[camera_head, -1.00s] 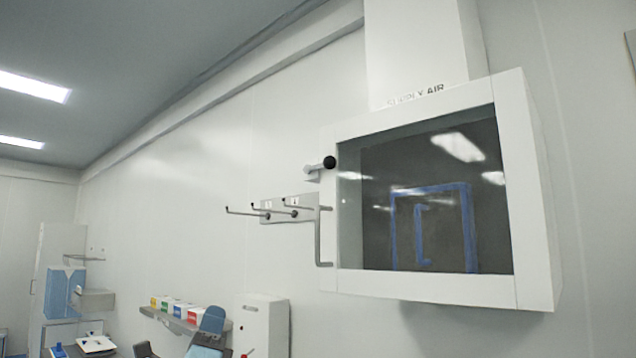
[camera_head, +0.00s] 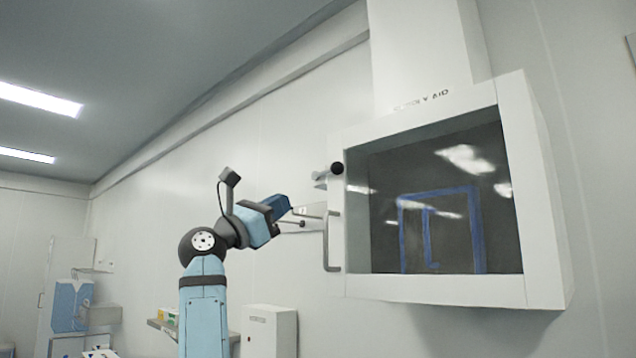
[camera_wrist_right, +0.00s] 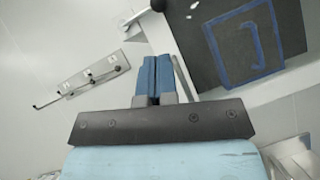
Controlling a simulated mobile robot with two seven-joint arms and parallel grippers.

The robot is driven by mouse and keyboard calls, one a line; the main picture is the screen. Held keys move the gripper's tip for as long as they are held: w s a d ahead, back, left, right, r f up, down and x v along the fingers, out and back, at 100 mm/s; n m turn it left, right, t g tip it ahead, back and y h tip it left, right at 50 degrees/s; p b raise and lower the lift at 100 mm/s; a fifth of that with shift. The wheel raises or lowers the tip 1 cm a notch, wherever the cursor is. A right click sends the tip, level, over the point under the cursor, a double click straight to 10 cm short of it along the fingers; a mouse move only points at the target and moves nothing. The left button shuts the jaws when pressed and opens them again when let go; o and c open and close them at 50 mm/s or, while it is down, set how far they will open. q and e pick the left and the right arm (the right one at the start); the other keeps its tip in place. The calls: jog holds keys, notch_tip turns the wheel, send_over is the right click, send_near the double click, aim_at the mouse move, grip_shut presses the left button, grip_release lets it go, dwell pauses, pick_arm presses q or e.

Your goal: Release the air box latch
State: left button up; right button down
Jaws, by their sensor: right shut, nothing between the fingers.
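The air box (camera_head: 540,200) is a white wall box with a dark glass front, under a white duct. Its latch, a short lever with a black ball knob (camera_head: 337,168), sticks out at the upper left side of the box. A grey bar handle (camera_head: 328,242) is below it. In the right wrist view the knob (camera_wrist_right: 158,5) is at the top edge, beyond the fingers. My right gripper (camera_head: 285,207) is raised left of the box, below and left of the knob, apart from it. Its blue fingers (camera_wrist_right: 154,78) are shut together and empty. My left gripper is not in view.
A wall rack with hooks (camera_wrist_right: 92,77) is left of the box, partly hidden behind my right gripper in the head view. A white wall unit (camera_head: 270,330) and a shelf with small boxes (camera_head: 168,316) are lower down. Wall above the gripper is clear.

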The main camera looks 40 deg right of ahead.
aim_at(333, 172)
jog(key=p+x, duration=0.3)
jog(key=x, duration=1)
jog(key=shift+a+r, duration=0.1)
jog(key=shift+d+r, duration=0.2)
jog(key=shift+d, duration=0.2)
